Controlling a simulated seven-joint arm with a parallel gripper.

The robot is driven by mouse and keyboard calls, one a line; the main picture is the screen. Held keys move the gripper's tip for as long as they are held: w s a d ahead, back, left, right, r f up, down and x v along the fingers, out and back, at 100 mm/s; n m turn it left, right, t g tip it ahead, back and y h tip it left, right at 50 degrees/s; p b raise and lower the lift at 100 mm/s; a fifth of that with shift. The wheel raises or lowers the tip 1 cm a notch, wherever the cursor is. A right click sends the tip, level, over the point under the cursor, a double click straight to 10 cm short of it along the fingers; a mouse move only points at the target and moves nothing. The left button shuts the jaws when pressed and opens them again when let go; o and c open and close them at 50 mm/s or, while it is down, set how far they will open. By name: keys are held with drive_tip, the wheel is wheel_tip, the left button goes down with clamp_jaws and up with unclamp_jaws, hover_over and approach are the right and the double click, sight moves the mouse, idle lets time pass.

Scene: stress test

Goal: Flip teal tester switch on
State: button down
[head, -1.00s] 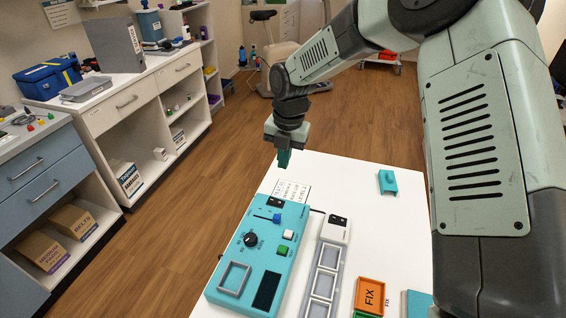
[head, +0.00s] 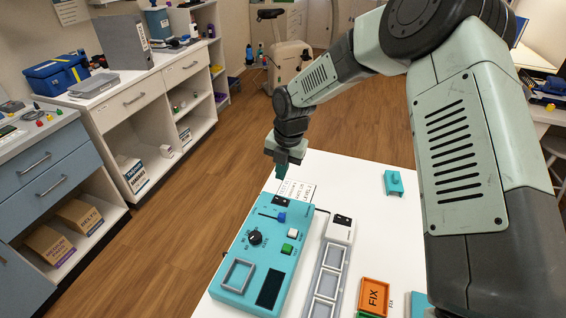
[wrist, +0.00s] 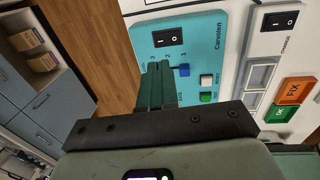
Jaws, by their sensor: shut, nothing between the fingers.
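The teal tester (head: 262,245) lies on the white table. Its black rocker switch (head: 284,200) is at its far end, and in the wrist view the switch (wrist: 168,37) shows I and O marks; I cannot tell which side is pressed. The tester also has a blue slider knob (wrist: 184,70), a white button (wrist: 207,80), a green button (wrist: 207,97) and a black dial (head: 255,238). My gripper (head: 281,176) is shut and empty, just beyond the tester's switch end. In the wrist view its fingers (wrist: 158,70) cover part of the tester below the switch.
A grey-white charger strip (head: 329,262) with its own black switch (wrist: 280,20) stands right beside the tester. An orange FIX block (head: 375,293) and a small teal piece (head: 393,183) are further right. A printed card (head: 296,189) lies behind the tester.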

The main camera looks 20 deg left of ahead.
sight(278, 199)
drive_tip(key=f, duration=0.5)
drive_tip(key=a+f, duration=0.1)
drive_tip(key=f, duration=0.2)
drive_tip(key=shift+a+f, duration=0.1)
drive_tip(key=shift+f, duration=0.2)
drive_tip(key=shift+f+h, duration=0.3)
drive_tip(key=shift+d+r, duration=0.15)
drive_tip(key=shift+d, duration=0.6)
drive_tip(key=shift+r, duration=0.2)
wheel_tip(278, 199, up, 14)
drive_tip(key=d, duration=0.2)
drive_tip(key=shift+f, duration=0.2)
